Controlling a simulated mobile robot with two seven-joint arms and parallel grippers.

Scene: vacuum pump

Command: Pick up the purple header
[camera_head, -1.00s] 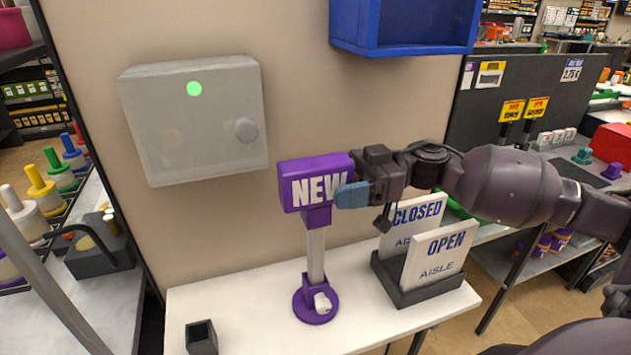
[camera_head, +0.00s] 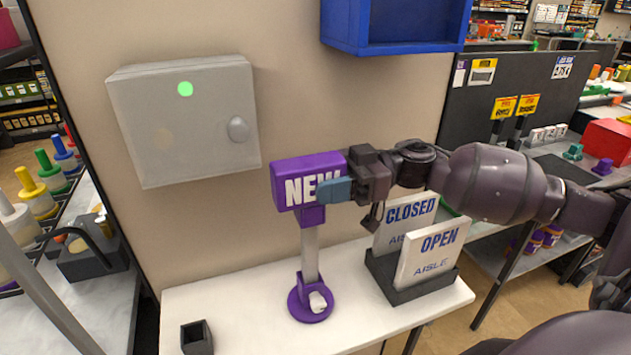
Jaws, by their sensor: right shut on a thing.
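The purple header (camera_head: 293,192) with white letters "NEW" sits on top of a white post (camera_head: 310,255). The post rises from a round purple base (camera_head: 312,304) on the white table. My right gripper (camera_head: 338,190) is at the header's right end and shut on it. One blue-grey fingertip lies across the front face and covers part of the last letter. The other finger is hidden behind the header. A purple collar joins the header's underside to the post. My left gripper is not in view.
A dark holder (camera_head: 412,293) with CLOSED (camera_head: 403,218) and OPEN (camera_head: 432,252) signs stands right of the post, below my right arm. A grey wall box (camera_head: 183,125) is left of the header, a blue bin (camera_head: 397,38) above. A small dark cup (camera_head: 197,338) sits at front left.

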